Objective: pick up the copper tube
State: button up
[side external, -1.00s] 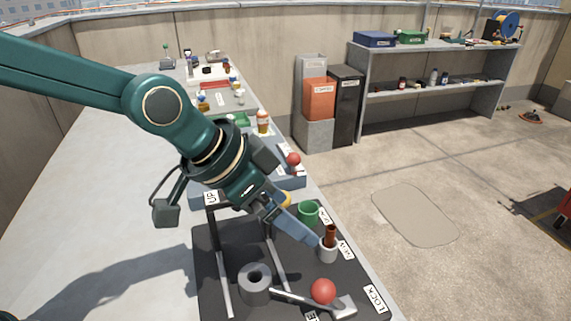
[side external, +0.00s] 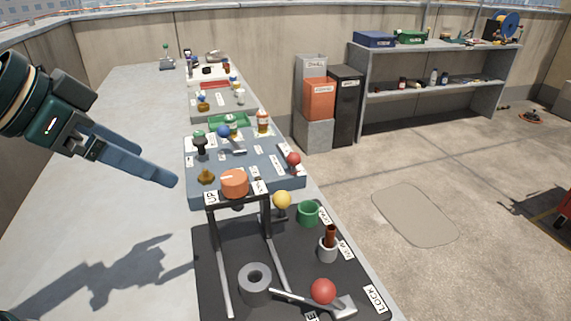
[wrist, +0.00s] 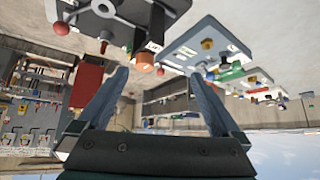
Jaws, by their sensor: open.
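The copper tube (side external: 331,235) stands nearly upright in a small pale cup (side external: 328,253) on the black board, with its upper part showing. The tube also shows in the wrist view (wrist: 104,46), upside down, at upper left. My gripper (side external: 157,166) is at the left in the side view, above the pale counter and well apart from the tube. In the wrist view its two blue-grey fingers (wrist: 158,76) are spread, with nothing held between them.
The black board (side external: 207,282) also carries a grey ring (side external: 255,284), a lever with a red ball (side external: 323,291), a green cup (side external: 308,213) and a dark frame with an orange knob (side external: 234,183). A blue-grey board (side external: 200,160) with several knobs lies behind. The counter at left is clear.

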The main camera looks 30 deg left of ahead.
jog(key=s+a+f+n+g+y, duration=0.1)
jog(key=s+a+f+n, duration=0.1)
jog(key=s+a+f, duration=0.2)
jog(key=s, duration=0.2)
jog(key=shift+s+f+y, duration=0.25)
jog(key=shift+s+y, duration=0.05)
jog(key=shift+s+a+f+n+g, duration=0.25)
jog(key=shift+s+f+n+g, duration=0.25)
jog(key=shift+s+f, duration=0.45)
jog(key=c, duration=0.7)
jog(key=shift+w, duration=0.1)
